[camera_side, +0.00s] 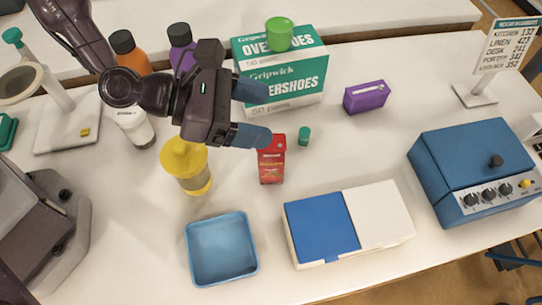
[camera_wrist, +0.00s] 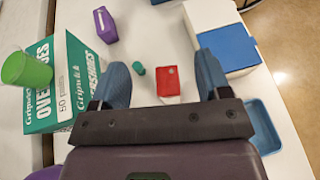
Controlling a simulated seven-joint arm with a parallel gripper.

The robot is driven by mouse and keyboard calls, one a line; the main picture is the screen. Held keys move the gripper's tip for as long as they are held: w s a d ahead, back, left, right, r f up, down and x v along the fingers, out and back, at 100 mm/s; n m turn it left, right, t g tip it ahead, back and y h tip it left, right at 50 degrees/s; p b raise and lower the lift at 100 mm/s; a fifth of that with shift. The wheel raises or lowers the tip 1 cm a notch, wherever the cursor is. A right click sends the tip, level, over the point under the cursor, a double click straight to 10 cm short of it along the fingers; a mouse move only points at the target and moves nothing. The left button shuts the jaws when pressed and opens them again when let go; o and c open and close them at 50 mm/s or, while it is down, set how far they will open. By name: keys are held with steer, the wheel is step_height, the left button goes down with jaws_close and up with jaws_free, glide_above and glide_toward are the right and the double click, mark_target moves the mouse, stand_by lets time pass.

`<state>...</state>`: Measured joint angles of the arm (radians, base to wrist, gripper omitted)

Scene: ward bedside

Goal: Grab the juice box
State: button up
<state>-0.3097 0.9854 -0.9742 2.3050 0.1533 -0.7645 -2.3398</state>
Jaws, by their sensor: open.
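A red carton with pale lettering, which looks like the juice box (camera_side: 271,162), stands upright on the white table. In the wrist view the red carton (camera_wrist: 182,83) shows from above, between my two blue fingers and nearer the right one. My gripper (camera_side: 262,113) is open and empty, above and to the left of the carton in the side view. The lower finger overlaps the carton's top edge there; I cannot tell whether it touches. My fingers (camera_wrist: 163,62) are spread wide in the wrist view.
A small green cap (camera_side: 304,136) stands close right of the carton. A yellow lidded jug (camera_side: 186,167) is at its left, the overshoes box (camera_side: 292,80) behind, a purple box (camera_side: 366,97) behind right. A blue tray (camera_side: 221,250) and a blue-and-white box (camera_side: 380,213) lie in front.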

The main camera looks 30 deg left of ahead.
mark_target(273, 142)
step_height(273, 142, down, 4)
steer(key=shift+r, duration=0.2)
step_height(273, 142, down, 3)
steer(key=shift+x, duration=1.4)
steer(key=shift+c, duration=0.4)
